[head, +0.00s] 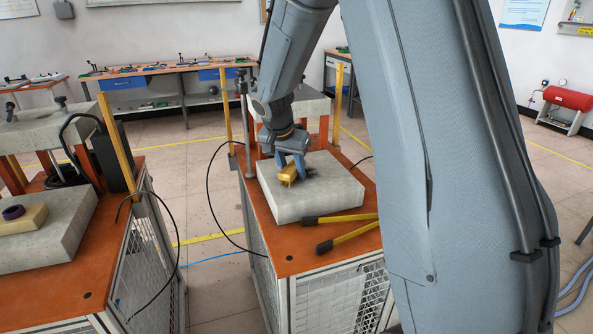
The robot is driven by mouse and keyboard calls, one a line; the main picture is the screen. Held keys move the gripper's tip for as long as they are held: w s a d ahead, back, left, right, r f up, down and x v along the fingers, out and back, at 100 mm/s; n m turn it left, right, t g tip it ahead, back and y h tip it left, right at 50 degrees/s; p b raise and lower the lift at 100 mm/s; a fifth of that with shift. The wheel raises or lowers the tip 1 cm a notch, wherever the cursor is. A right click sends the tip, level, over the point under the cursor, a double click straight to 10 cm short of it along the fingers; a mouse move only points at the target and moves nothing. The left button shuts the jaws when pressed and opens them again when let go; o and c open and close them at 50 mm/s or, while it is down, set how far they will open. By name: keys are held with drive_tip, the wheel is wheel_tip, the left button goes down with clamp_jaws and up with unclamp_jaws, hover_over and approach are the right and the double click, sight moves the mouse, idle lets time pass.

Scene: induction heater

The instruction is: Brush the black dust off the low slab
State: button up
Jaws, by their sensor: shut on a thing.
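The low slab (318,203) is a pale grey block lying on the orange top of the middle cabinet. My gripper (291,170) points down over the slab's upper surface, its blue-grey fingers shut on a yellow brush (287,176). The brush is at or very close to the slab top; I cannot tell if it touches. A small dark patch (311,171) shows just right of the brush. It may be black dust or bristles; the fingers hide part of that area.
Two yellow bars with black ends (350,234) lie at the slab's front right. Yellow posts (227,118) and a grey stand (246,125) rise behind. Another orange-topped station (105,240) stands left, with floor between. A black cable (209,200) loops beside the cabinet.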

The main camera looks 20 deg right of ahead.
sight(287, 166)
drive_tip(key=shift+a+f, duration=0.15)
drive_tip(key=shift+a, duration=0.65)
drive_tip(key=shift+w+a+r, duration=0.1)
drive_tip(key=shift+a+r, duration=0.05)
drive_tip(key=shift+r, duration=0.45)
drive_tip(key=shift+w+a+r, duration=0.1)
drive_tip(key=shift+r, duration=0.5)
drive_tip(key=shift+s+r+p, duration=0.2)
drive_tip(key=shift+r+p, duration=0.15)
drive_tip(key=shift+p, duration=0.05)
drive_tip(key=shift+d+r+p, duration=0.1)
drive_tip(key=shift+r+p, duration=1.4)
drive_tip(key=shift+r, duration=1.1)
